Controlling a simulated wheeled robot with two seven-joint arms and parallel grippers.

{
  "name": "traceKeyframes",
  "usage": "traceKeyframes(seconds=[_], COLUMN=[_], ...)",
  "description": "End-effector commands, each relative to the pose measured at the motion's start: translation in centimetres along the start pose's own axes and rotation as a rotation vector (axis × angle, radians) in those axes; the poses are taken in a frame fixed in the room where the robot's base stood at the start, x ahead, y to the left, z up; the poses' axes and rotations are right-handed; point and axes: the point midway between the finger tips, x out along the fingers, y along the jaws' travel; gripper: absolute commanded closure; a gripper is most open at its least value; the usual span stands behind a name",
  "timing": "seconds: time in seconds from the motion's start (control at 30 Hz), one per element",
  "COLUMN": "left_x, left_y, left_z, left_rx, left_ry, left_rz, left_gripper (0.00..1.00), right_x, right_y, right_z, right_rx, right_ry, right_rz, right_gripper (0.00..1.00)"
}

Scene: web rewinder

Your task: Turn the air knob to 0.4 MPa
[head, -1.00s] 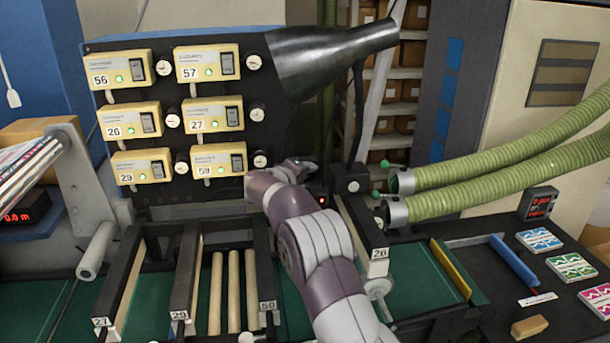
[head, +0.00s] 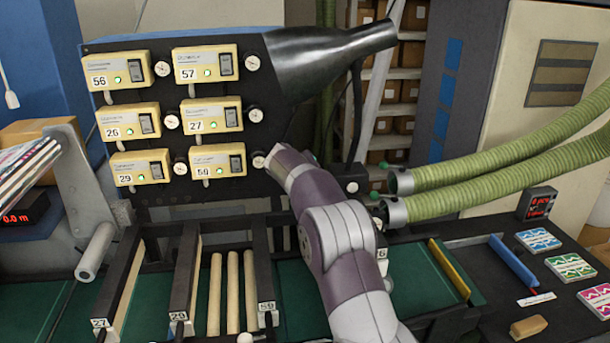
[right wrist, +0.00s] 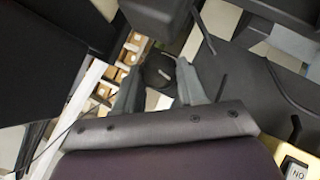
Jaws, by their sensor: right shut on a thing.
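A round black knob (right wrist: 158,70) with a pale mark on it sits between the fingertips of my right gripper (right wrist: 156,88) in the right wrist view. The gripper is shut on the knob. In the head view my right arm reaches up to the lower right corner of the black panel (head: 215,108), and its wrist hides both the gripper and the knob. Small white round gauges sit on the panel, such as one at the top right (head: 252,63) and one lower down (head: 258,161). Their readings are too small to tell. My left gripper is not in view.
Several yellow numbered boxes (head: 207,62) with switches and green lights are on the panel. A black funnel-shaped duct (head: 330,55) juts out above my right arm. Green hoses (head: 480,165) lie to the right. Slots with wooden rods (head: 233,290) are below the panel.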

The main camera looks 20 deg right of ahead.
Motion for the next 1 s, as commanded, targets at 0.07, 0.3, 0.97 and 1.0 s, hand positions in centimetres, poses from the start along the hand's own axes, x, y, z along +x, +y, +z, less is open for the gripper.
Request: traceKeyframes(seconds=[0.07, 0.3, 0.97, 1.0], left_x=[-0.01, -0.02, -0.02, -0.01], left_y=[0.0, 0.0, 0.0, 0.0], left_z=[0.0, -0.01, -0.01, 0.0], left_rx=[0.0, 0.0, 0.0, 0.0], left_ry=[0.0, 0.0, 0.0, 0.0], left_rz=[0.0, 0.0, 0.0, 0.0], left_gripper=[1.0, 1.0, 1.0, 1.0], right_x=[-0.12, -0.13, -0.09, -0.08], right_y=[0.24, 0.31, 0.23, 0.22], right_z=[-0.2, -0.22, -0.14, -0.12], right_rx=[0.027, 0.075, 0.083, 0.083], right_ry=[0.007, 0.009, 0.007, 0.006], right_rz=[-0.02, -0.065, -0.074, -0.074], right_gripper=[0.91, 0.91, 0.35, 0.35])
